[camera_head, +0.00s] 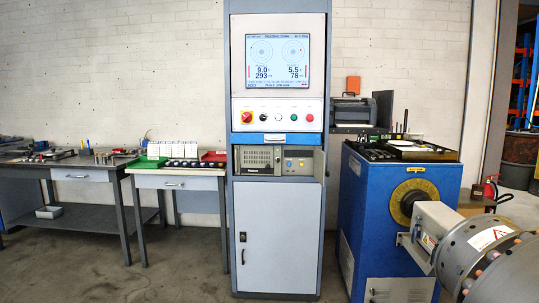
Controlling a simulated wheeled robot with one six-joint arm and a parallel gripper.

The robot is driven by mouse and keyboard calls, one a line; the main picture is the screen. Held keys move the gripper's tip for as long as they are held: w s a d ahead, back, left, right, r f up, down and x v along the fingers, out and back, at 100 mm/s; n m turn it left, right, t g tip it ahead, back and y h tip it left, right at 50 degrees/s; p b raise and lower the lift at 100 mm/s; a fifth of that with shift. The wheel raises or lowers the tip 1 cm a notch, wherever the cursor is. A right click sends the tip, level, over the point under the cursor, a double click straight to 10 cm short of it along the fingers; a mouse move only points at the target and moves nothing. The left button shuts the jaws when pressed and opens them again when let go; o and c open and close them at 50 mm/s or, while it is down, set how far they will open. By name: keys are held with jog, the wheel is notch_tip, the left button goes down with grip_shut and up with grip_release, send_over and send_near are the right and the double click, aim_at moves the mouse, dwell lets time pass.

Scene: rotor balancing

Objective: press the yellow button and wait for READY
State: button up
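A tall grey-blue control cabinet (276,240) stands in the middle. Its screen (277,63) is lit and shows two round dials, with 9.0 over 293 at left and 5.5 over 78 at right. The small line along the screen's bottom is too small to read. I cannot make out for sure which control is yellow. My gripper is not in view.
At right, a blue machine (375,215) has a yellow disc (409,200) and a grey drum (490,260) in front. At left stand a small table (176,184) with trays and a workbench (85,174). Bare floor (185,275) lies before the cabinet.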

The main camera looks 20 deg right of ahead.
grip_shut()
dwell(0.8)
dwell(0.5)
